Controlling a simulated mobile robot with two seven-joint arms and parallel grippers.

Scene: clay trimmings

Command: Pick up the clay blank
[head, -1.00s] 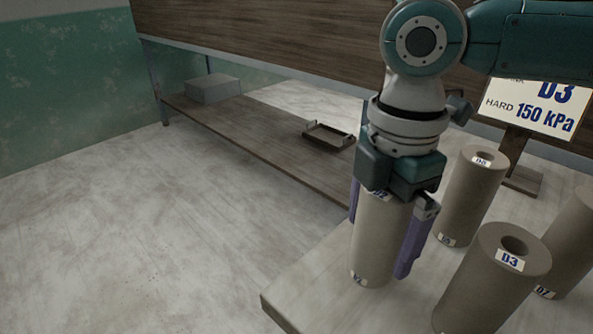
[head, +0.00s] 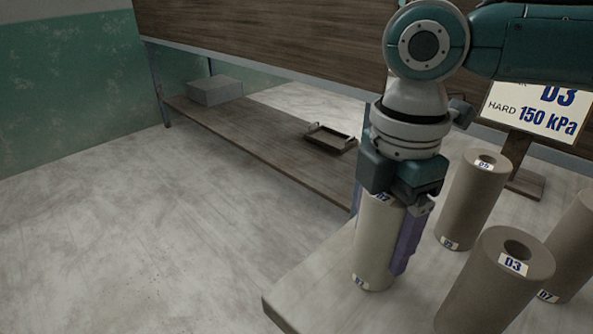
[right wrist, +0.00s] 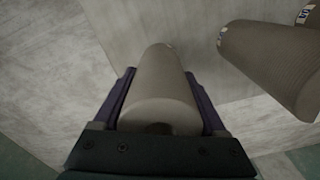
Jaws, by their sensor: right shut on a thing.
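The clay blank (head: 375,245) in my right gripper is a grey-beige cylinder with small labels that seem to read D2. It stands upright near the table's left corner, its base seemingly on the tabletop. My right gripper (head: 380,240) comes down from above and is shut on it, a purple finger against its right side; the other finger is mostly hidden behind the blank. In the right wrist view the blank (right wrist: 160,85) lies between both purple fingers (right wrist: 158,92). My left gripper is not in view.
Close to the right stand more blanks: D5 (head: 472,205), D3 (head: 495,285) and D7 (head: 572,245). A sign (head: 535,108) reading D3, HARD 150 kPa stands behind. A low shelf (head: 240,135) holds a grey box (head: 215,90) and a tray (head: 330,138).

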